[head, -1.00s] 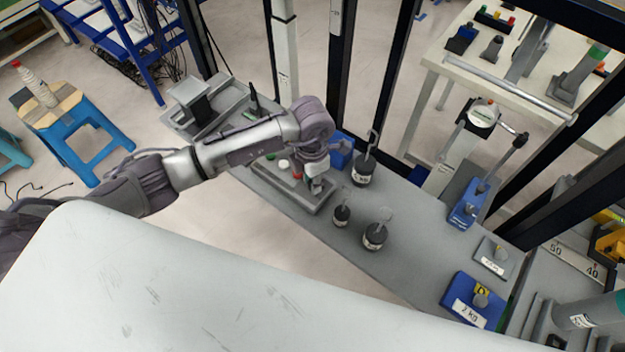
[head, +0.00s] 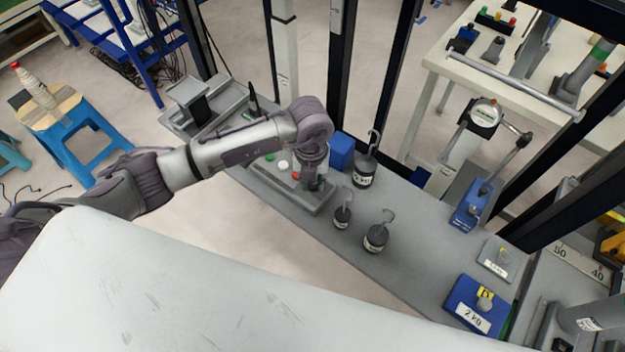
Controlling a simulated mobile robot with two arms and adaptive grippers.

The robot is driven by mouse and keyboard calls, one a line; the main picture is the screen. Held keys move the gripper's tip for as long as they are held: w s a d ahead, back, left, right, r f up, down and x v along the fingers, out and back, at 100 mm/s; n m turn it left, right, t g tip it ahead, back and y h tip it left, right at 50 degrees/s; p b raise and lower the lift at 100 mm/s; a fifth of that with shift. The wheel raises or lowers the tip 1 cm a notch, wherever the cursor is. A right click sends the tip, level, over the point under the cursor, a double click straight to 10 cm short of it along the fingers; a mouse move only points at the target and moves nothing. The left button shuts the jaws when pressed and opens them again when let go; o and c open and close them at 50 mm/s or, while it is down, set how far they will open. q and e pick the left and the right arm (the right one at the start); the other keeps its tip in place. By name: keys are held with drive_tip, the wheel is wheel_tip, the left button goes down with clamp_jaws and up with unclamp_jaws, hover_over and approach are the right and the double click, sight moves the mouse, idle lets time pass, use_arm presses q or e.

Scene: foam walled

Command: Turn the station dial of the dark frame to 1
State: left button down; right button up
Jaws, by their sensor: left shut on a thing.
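My left gripper (head: 311,180) is over the right end of a grey control panel (head: 285,195) on the grey bench, pointing down. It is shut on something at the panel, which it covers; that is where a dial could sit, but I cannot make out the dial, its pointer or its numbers. On the panel beside the gripper are a green button (head: 270,157), a white button (head: 283,165) and a red button (head: 295,175). Dark frame posts (head: 340,80) rise behind the bench. My right gripper is not in view.
Hooked weights stand close to the right of the gripper: a large one (head: 365,175), a small one (head: 342,216) and another (head: 376,238). A blue box (head: 341,151) stands behind it. A blue 2 kg block (head: 475,305) lies at the bench's right end.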

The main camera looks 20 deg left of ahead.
sight(311, 184)
use_arm(q)
drive_tip(key=n, duration=0.6)
drive_tip(key=shift+w+r, duration=0.1)
drive_tip(key=shift+n, duration=0.3)
idle(0.3)
drive_tip(key=c, duration=0.9)
unclamp_jaws()
wheel_tip(311, 184, up, 12)
drive_tip(key=shift+a+f, duration=0.1)
drive_tip(key=shift+a, duration=0.05)
